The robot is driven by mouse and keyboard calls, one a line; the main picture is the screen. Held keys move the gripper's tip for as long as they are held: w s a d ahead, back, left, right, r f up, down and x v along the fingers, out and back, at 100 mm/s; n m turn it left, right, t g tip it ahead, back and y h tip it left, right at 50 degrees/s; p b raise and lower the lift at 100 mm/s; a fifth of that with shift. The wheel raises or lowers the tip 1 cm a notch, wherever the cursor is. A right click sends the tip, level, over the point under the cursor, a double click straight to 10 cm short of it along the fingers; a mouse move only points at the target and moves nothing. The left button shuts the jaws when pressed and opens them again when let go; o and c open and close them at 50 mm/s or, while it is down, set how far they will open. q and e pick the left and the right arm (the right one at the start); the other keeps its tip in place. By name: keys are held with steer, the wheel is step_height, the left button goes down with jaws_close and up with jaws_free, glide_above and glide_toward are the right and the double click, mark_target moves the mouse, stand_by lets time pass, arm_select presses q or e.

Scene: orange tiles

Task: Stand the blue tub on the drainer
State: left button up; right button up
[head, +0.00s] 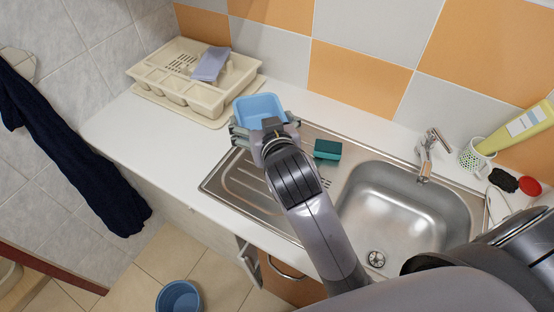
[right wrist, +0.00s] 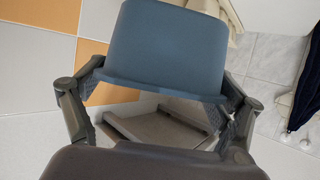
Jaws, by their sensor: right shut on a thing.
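The blue tub (head: 259,106) is held by my right gripper (head: 263,128) above the white counter, between the cream drainer and the ribbed metal board of the sink. In the right wrist view the tub (right wrist: 166,42) sits between the two fingers of my right gripper (right wrist: 158,100), which press on its sides. In the head view its hollow inside shows. The cream drainer (head: 215,104) stands at the back left of the counter against the wall, apart from the tub. A grey-violet block-like thing (head: 211,64) lies in it. My left gripper is not in view.
The steel sink (head: 400,207) is at the right, with a tap (head: 432,150) behind it. A green sponge (head: 327,150) lies by the basin. A spotted cup (head: 474,158) and a yellow bottle (head: 517,128) are at far right. The counter left of the sink is clear.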

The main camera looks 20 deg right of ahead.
step_height(320, 180, down, 4)
steer(key=shift+f, duration=0.25)
step_height(320, 180, down, 2)
steer(key=shift+s+f, duration=0.1)
steer(key=shift+f, duration=0.1)
step_height(320, 180, down, 9)
steer(key=shift+d+r+p, duration=0.1)
steer(key=shift+p, duration=0.2)
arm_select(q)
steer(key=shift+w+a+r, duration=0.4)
arm_select(e)
steer(key=shift+f, duration=1.8)
steer(key=shift+f, duration=0.2)
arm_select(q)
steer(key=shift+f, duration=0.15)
arm_select(e)
steer(key=o, duration=1.1)
